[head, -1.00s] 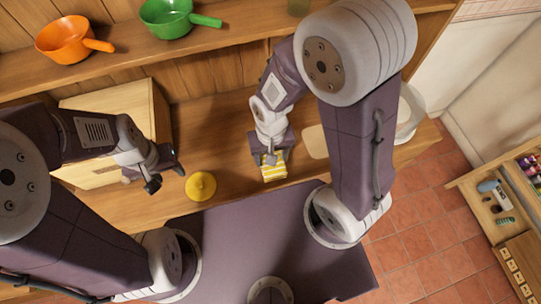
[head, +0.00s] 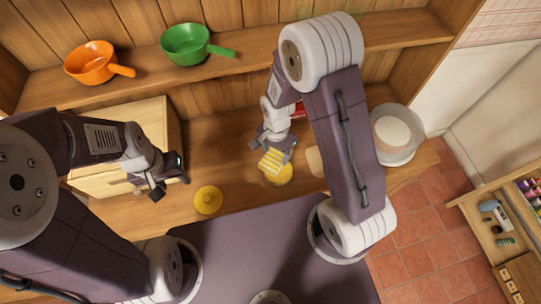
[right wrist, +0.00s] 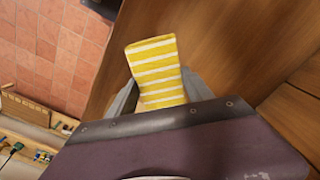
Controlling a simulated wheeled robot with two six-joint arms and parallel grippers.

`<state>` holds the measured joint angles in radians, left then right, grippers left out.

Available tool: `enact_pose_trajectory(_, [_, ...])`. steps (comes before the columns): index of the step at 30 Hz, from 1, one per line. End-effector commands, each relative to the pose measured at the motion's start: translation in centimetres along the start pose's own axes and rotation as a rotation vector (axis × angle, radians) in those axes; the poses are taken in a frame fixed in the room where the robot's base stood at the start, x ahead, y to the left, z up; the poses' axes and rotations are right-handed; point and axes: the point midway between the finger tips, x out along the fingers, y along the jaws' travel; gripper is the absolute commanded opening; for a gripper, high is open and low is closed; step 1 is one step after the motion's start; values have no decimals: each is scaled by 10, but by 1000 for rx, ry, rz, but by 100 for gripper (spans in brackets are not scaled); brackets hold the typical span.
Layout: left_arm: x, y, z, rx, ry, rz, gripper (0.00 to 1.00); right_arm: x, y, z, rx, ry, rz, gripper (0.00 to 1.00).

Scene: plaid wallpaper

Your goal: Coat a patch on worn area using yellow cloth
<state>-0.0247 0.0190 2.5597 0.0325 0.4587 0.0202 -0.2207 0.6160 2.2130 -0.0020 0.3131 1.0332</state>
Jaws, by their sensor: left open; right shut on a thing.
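A yellow cloth with white stripes (head: 272,160) is in my right gripper (head: 277,144), over the wooden counter (head: 235,160). The cloth also shows in the right wrist view (right wrist: 155,65), hanging out beyond the jaws. A pale tan rounded patch (head: 314,161) lies on the counter just right of the cloth, partly hidden by my right arm; I cannot tell if it is the worn area. My left gripper (head: 172,180) is open and empty at the left, near a wooden box.
A yellow knobbed lid (head: 208,200) lies on the counter between the grippers. The wooden box (head: 125,125) stands left, a white round container (head: 395,135) right. Orange (head: 92,62) and green (head: 185,45) pans sit on the shelf.

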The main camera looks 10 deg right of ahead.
Motion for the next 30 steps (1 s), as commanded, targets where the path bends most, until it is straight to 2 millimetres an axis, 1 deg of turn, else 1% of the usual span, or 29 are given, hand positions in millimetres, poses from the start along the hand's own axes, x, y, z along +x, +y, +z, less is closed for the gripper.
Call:
enact_pose_trajectory(1, [-9, 0, -1, 0, 0, 0, 47, -2, 7, -1, 14, -3, 4, 27])
enact_pose_trajectory(3, [-10, 0, -1, 0, 0, 0, 47, 0, 12, -2, 24, -1, 2, 27])
enact_pose_trajectory(10, [-4, 0, 0, 0, -1, 0, 47, 5, 12, -3, 26, 0, 0, 27])
enact_pose_trajectory(14, [6, 0, 1, 0, 0, 0, 47, 16, 12, -3, 25, 0, 0, 27])
enact_pose_trajectory(21, [36, -1, 4, 0, -1, 0, 47, 48, 11, -3, 25, 1, -1, 27])
enact_pose_trajectory(24, [46, -1, 5, 0, -1, 0, 47, 58, 11, -3, 25, 1, -1, 27])
enact_pose_trajectory(27, [50, -1, 5, 0, -1, 0, 47, 62, 11, -3, 24, 1, -1, 27])
enact_pose_trajectory(30, [49, -1, 5, 0, 0, 0, 47, 62, 11, -3, 24, 1, -1, 27])
